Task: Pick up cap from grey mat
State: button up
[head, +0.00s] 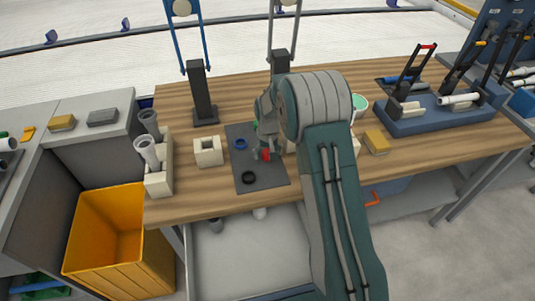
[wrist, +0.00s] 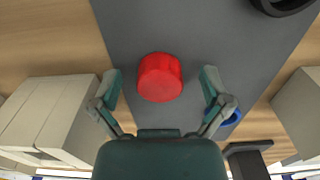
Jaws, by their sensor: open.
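The red cap (wrist: 160,78) lies on the grey mat (wrist: 205,45) and shows whole in the wrist view. My gripper (wrist: 161,83) is open and empty, with one finger on each side of the cap and visible gaps to both. Whether the fingertips are down at the cap's height I cannot tell. In the head view the cap (head: 266,155) shows as a small red patch on the mat (head: 262,176), next to my gripper (head: 262,148). My arm hides the area to the right of it.
A blue ring (head: 240,143) and a black ring (head: 248,178) lie on the mat. A cream block (head: 208,151) and a holder with grey pipes (head: 158,175) stand to the left. Another block (wrist: 48,112) is near a finger in the wrist view. A yellow bin (head: 118,240) stands lower left.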

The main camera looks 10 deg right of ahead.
jog(key=c, duration=0.9)
